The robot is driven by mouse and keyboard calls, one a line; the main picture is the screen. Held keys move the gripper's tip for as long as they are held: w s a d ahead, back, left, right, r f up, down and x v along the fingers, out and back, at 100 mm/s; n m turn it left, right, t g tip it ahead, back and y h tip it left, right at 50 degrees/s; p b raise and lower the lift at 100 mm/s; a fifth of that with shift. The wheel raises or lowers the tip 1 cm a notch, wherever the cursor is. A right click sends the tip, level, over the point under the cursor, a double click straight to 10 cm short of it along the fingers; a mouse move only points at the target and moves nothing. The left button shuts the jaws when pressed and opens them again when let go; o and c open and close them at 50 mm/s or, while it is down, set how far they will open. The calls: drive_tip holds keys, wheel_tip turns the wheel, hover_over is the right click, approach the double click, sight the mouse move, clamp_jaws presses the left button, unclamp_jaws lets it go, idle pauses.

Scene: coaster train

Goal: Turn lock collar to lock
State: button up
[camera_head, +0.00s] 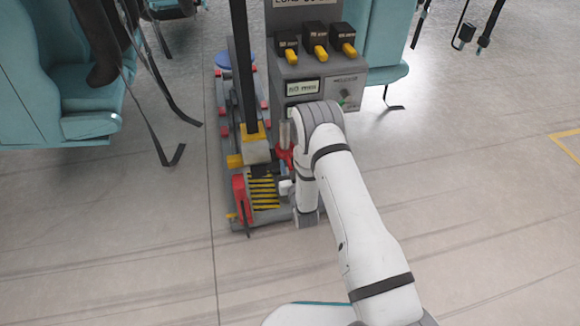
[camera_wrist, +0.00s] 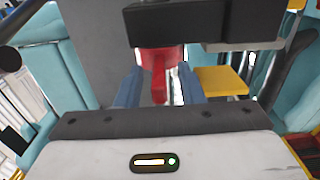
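A red collar-like part (camera_wrist: 158,62) hangs below a black block in the wrist view, and I take it to be the lock collar. My gripper (camera_wrist: 159,84) has its two blue-grey fingers on either side of this red part. The fingers stand apart, and a bright strip shows between the red part and the right finger. I cannot tell whether either finger touches it. In the head view a red part (camera_head: 284,156) shows beside my wrist, at the foot of the grey control post. My arm hides most of the gripper there.
The grey control post (camera_head: 303,75) carries several black-and-yellow levers. A red lever (camera_head: 240,196) and a yellow-striped plate (camera_head: 263,190) lie left of my wrist. Teal seats (camera_head: 85,95) with hanging straps flank the machine. The floor at right is clear.

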clamp_jaws()
idle(0.4)
drive_tip(key=shift+a, duration=0.2)
drive_tip(key=shift+s+y, duration=0.1)
drive_tip(key=shift+y, duration=0.2)
